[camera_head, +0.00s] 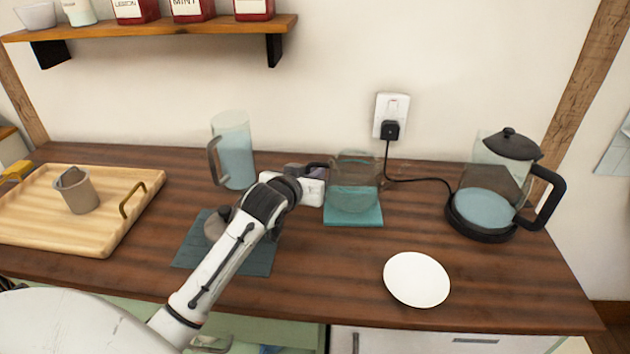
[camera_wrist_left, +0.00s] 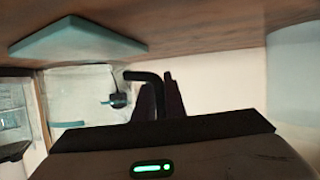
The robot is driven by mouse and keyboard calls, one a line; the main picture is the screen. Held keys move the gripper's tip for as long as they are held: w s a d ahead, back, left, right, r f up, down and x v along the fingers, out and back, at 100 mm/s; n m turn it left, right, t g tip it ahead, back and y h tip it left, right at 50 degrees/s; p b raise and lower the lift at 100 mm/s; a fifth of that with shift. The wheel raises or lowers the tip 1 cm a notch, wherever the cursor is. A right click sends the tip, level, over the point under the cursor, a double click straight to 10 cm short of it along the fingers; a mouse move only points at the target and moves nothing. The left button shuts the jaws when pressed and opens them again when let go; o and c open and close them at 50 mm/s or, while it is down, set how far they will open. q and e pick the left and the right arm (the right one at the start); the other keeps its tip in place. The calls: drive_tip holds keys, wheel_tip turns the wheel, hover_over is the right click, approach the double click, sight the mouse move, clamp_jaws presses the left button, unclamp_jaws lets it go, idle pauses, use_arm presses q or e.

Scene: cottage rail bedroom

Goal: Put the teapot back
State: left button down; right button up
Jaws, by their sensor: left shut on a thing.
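The clear glass teapot (camera_head: 354,182) is over the teal square mat (camera_head: 353,217) near the wall. Its black handle points left. My left gripper (camera_head: 309,171) is at the teapot's left side, shut on that handle. In the left wrist view, which is upside down, the dark fingers (camera_wrist_left: 160,100) close on the black handle (camera_wrist_left: 143,76). The glass body (camera_wrist_left: 78,98) and the mat (camera_wrist_left: 78,40) show there too. I cannot tell whether the teapot's base touches the mat. My right gripper is not in view.
A glass pitcher (camera_head: 236,160) stands behind my left arm. A darker mat (camera_head: 255,257) with a grey object (camera_head: 214,225) lies partly behind the arm. A kettle (camera_head: 487,210) with a cord stands right, a white plate (camera_head: 416,279) in front. A wooden tray (camera_head: 110,190) is left.

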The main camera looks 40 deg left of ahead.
use_arm(q)
drive_tip(key=shift+f, duration=0.75)
drive_tip(key=c, duration=1.8)
unclamp_jaws()
drive_tip(key=v, duration=1.2)
drive_tip(key=shift+f, duration=0.1)
